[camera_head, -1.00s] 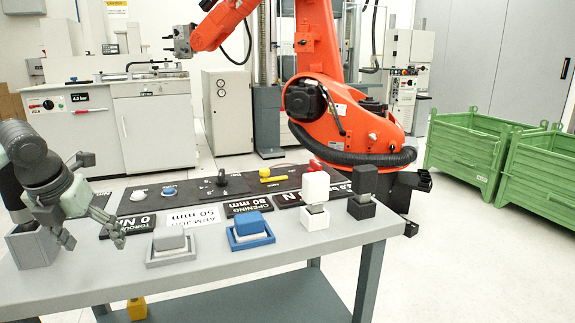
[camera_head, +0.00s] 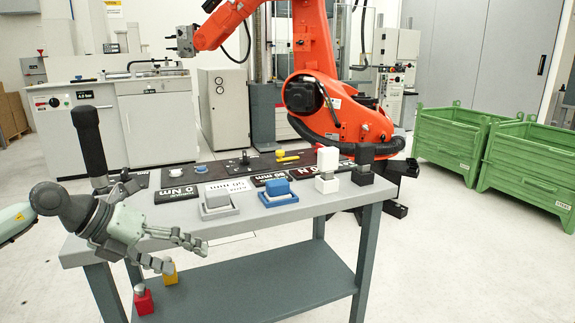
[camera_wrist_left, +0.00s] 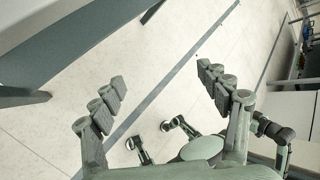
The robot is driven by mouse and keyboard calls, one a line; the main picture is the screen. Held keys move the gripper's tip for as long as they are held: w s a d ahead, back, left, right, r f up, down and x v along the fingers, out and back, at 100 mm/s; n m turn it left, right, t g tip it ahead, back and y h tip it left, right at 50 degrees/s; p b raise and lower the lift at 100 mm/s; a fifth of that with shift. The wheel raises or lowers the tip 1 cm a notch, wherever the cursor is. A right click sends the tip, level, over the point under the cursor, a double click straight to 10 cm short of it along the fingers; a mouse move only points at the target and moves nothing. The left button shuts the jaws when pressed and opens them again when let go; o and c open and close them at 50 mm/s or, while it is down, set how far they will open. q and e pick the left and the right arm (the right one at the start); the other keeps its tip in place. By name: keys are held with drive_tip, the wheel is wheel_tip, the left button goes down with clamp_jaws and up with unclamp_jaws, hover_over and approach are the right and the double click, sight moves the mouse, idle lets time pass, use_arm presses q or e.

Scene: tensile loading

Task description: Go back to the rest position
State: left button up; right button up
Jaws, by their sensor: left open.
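My left gripper (camera_head: 185,257) is open and empty in the head view, in front of the near left edge of the grey table (camera_head: 225,228). Its fingers point right and touch nothing that I can make out.
The table carries a grey block (camera_head: 217,200), a blue block (camera_head: 278,190), a white block (camera_head: 327,165) and a black block (camera_head: 363,160). An orange robot arm (camera_head: 318,100) stands behind. Green crates (camera_head: 450,140) stand at right. Floor in front is clear.

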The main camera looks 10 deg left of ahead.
use_arm(q)
drive_tip(key=w+d+r+n+t+h+p, duration=0.1)
drive_tip(key=w+d+r+n+t+h, duration=0.3)
drive_tip(key=d+r+n+t+h, duration=0.5)
drive_tip(key=a+f+n+t+y+p, duration=0.1)
drive_tip(key=a+f+n+y, duration=0.6)
drive_tip(key=f+n+y, duration=0.2)
drive_tip(key=a+f+n+t+y, duration=0.1)
drive_tip(key=a+f+n+y, duration=0.6)
drive_tip(key=f+n+y, duration=0.15)
drive_tip(key=s+a+f+n+g+y, duration=0.1)
drive_tip(key=s+f+n+g, duration=0.1)
drive_tip(key=s+f+g, duration=0.35)
drive_tip(key=s+f+n+g+y, duration=0.1)
drive_tip(key=s+f+n+g, duration=0.15)
drive_tip(key=s+f, duration=0.55)
drive_tip(key=s+d+f+n+g+h, duration=0.1)
drive_tip(key=s+d+f+g, duration=0.1)
drive_tip(key=s+f, duration=0.4)
drive_tip(key=s+d+f+n+g+h, duration=0.1)
drive_tip(key=s+d+f+g, duration=0.1)
drive_tip(key=s+f, duration=0.4)
drive_tip(key=shift+s+d+f+g+p, duration=0.2)
drive_tip(key=shift+s+d+g+p, duration=0.15)
drive_tip(key=shift+s+g, duration=0.4)
use_arm(e)
drive_tip(key=s+a+x, duration=0.1)
drive_tip(key=x, duration=0.6)
drive_tip(key=shift+f, duration=0.3)
